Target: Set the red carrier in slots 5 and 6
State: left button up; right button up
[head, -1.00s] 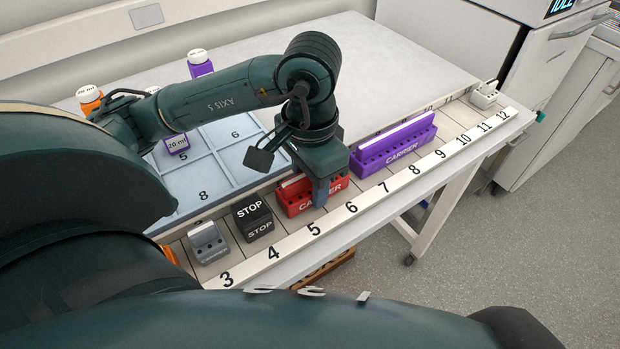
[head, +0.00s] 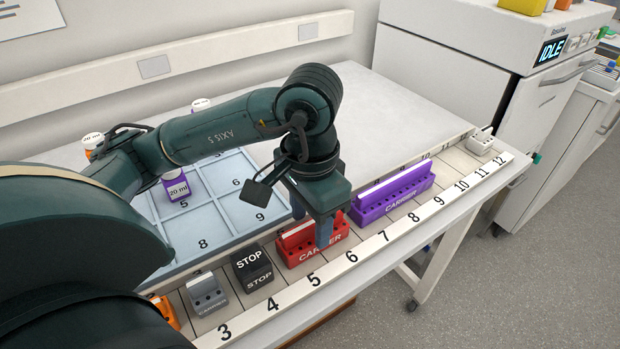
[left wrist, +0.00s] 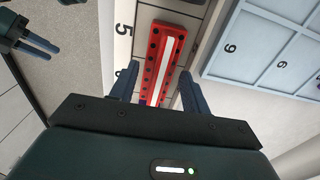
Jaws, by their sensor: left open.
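The red carrier (head: 300,255) stands upright on the numbered slot rail, behind labels 5 and 6, between the black STOP block (head: 254,272) and the purple carrier (head: 395,200). My left gripper (head: 310,225) is open just above it, with one blue finger in front of its label side and one behind. In the left wrist view the red carrier (left wrist: 163,60) shows between the spread fingers of the left gripper (left wrist: 157,88), with a gap on each side. My right gripper (left wrist: 38,44) shows at the upper left there, away from the carrier; its opening is unclear.
A grey carrier (head: 207,296) stands near label 3, left of the STOP block. A small white block (head: 481,143) sits near label 12.

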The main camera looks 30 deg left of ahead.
aim_at(310, 222)
pick_arm(q)
notch_tip(310, 222, up, 8)
jog(key=shift+f+p, duration=0.15)
jog(key=shift+p, duration=0.4)
jog(key=shift+r, duration=0.7)
pick_arm(e)
jog(key=shift+s+d+r, duration=0.1)
jog(key=shift+s+r, duration=0.1)
jog(key=shift+r, duration=0.1)
